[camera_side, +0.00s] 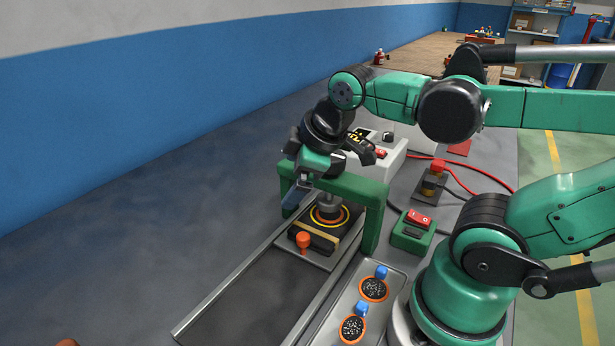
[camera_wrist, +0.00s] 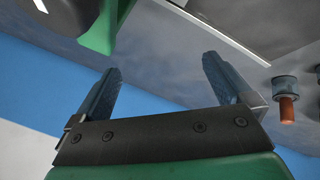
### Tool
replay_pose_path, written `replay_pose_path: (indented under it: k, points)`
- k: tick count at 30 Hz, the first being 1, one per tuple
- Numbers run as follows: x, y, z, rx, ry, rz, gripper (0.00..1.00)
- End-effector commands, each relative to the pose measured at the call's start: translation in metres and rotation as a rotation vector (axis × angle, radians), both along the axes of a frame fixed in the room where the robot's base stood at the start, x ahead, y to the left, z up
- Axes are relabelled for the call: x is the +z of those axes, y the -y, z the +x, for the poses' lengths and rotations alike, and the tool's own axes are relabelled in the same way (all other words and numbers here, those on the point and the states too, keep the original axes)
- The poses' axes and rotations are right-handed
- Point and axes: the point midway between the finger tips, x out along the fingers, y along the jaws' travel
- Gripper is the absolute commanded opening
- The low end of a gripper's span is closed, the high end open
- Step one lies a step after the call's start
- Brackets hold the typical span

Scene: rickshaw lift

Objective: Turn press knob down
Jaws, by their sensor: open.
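The green press frame (camera_side: 371,222) stands over a dark track, with a grey ram (camera_side: 330,207) above a round yellow-ringed plate. My gripper (camera_side: 297,196) is at the upper left of the frame, tilted down, with blue fingers beside the left post. In the wrist view my gripper (camera_wrist: 162,68) is open, its fingers wide apart with nothing between them. Part of the green frame (camera_wrist: 101,31) shows at the upper left beside a large dark round part (camera_wrist: 48,22). I cannot tell the press knob for certain; my wrist may hide the frame's top.
An orange-topped peg (camera_side: 303,240) stands on the plate in front of the ram. A tray (camera_side: 395,285) with round orange-rimmed pieces lies to the right. Floor left of the rails is clear.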

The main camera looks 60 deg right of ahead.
Motion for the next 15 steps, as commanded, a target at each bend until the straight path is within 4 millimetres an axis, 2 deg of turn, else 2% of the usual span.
replay_pose_path:
  k: [6, 15]
  points:
    - [0.019, 0.029, -0.009, 0.569, -0.177, -0.404, 0.99]
    - [0.041, 0.058, -0.025, 1.275, -0.418, -0.749, 0.99]
